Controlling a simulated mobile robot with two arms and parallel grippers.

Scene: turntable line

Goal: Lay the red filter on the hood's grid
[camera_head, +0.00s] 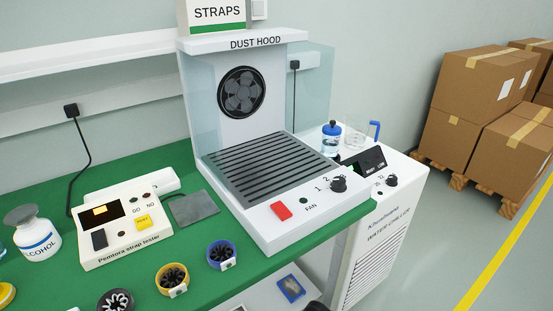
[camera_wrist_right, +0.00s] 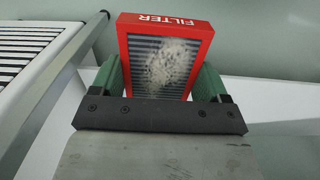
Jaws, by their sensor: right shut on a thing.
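The red filter (camera_wrist_right: 165,52) shows in the right wrist view, a red frame lettered FILTER around a striped panel with a pale dusty patch. My right gripper (camera_wrist_right: 163,80) is shut on it, with a green finger at each side. The hood's grid (camera_head: 270,166) shows in the head view, a dark slatted panel on the white dust hood (camera_head: 318,209). Nothing lies on the grid. The red filter does not show in the head view. My left gripper is in neither view.
The strap tester (camera_head: 125,222), alcohol bottle (camera_head: 38,240) and several small round strap holders stand on the green bench (camera_head: 205,285). A water chiller (camera_head: 375,235) stands right of the hood. A blue-framed piece (camera_head: 291,288) lies lower down. Cardboard boxes (camera_head: 480,90) stand at the right.

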